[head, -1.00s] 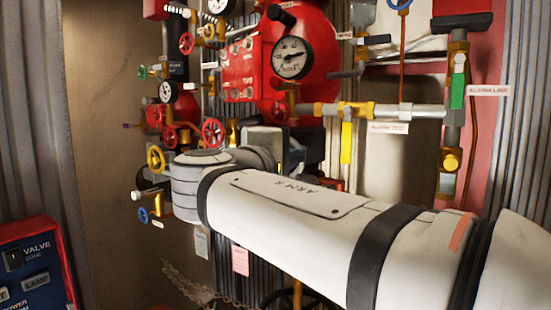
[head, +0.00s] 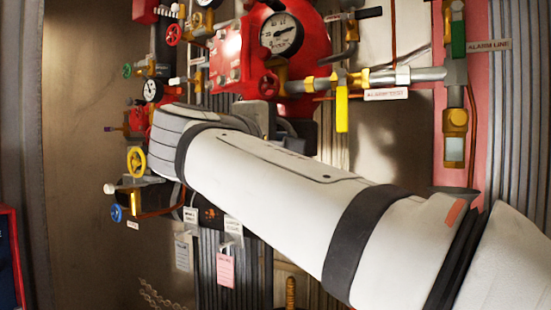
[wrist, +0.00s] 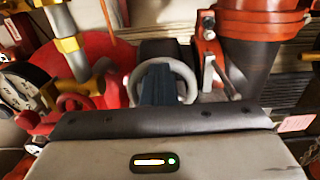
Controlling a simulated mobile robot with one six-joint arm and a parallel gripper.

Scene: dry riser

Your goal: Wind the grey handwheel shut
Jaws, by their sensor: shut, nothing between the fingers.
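The grey handwheel (wrist: 186,72) shows in the wrist view as a pale grey ring, just above the dark front edge of my wrist housing. My gripper (wrist: 157,70) is a dark blue-grey pair of fingers, shut, with nothing held. The fingers overlap the middle of the ring. I cannot tell whether their tips pass inside the rim or stop in front of it. The lower part of the wheel is hidden. In the head view my white arm crosses the picture, and I cannot make out the gripper or the grey wheel there.
In the wrist view, a red handwheel (wrist: 70,98) is close on the left and a red lever bracket (wrist: 208,55) close on the right. The head view shows a pressure gauge (head: 281,35), a yellow handwheel (head: 136,162), a blue handwheel (head: 116,213) and a yellow lever (head: 342,113).

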